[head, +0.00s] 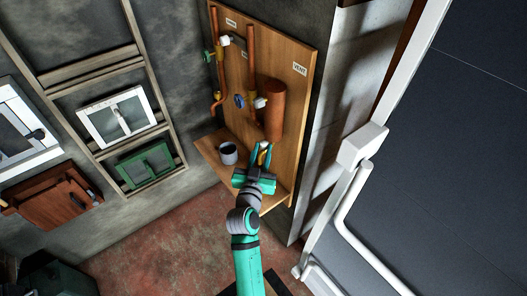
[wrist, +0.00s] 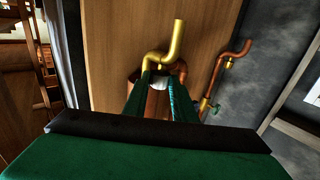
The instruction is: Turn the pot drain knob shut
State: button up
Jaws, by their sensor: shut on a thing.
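The copper pot (head: 274,108) is a cylinder fixed upright to the wooden board, low on its right side. Its drain has a brass spout, which shows in the wrist view (wrist: 172,42). My gripper (head: 261,156) is just below the pot, over the small shelf. In the wrist view its green fingers (wrist: 162,92) are closed around the pot drain knob (wrist: 160,84). Only a small pale part of the knob shows between the fingers, so its turn angle cannot be told.
A grey mug (head: 228,153) stands on the wooden shelf (head: 212,149) left of my gripper. Copper pipes with a blue handwheel (head: 239,101), a white knob (head: 260,103) and a green knob (head: 207,56) are on the board. A VENT label (head: 300,69) is at upper right.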

jog(key=m+g+h, duration=0.1)
jog(key=m+h, duration=0.1)
jog(key=a+m+g+h, duration=0.1)
jog(key=m+h, duration=0.1)
jog(key=h, duration=0.1)
jog(key=w+m+g+h, duration=0.1)
jog(key=m+g+h, duration=0.1)
jog(key=h, duration=0.1)
jog(key=shift+a+r, duration=0.1)
jog(key=shift+a, duration=0.1)
jog(key=m+g+h, duration=0.1)
jog(key=g, duration=0.1)
jog(key=m+g+h, duration=0.3)
jog(key=g, duration=0.1)
jog(key=shift+w+a+m, duration=0.25)
jog(key=shift+m, duration=0.05)
jog(key=shift+f+g+h, duration=0.25)
jog(key=shift+g+h, duration=0.05)
jog(key=shift+g, duration=0.1)
jog(key=shift+d, duration=0.1)
jog(key=o, duration=1)
jog(key=shift+o, duration=0.2)
jog(key=shift+w, duration=0.1)
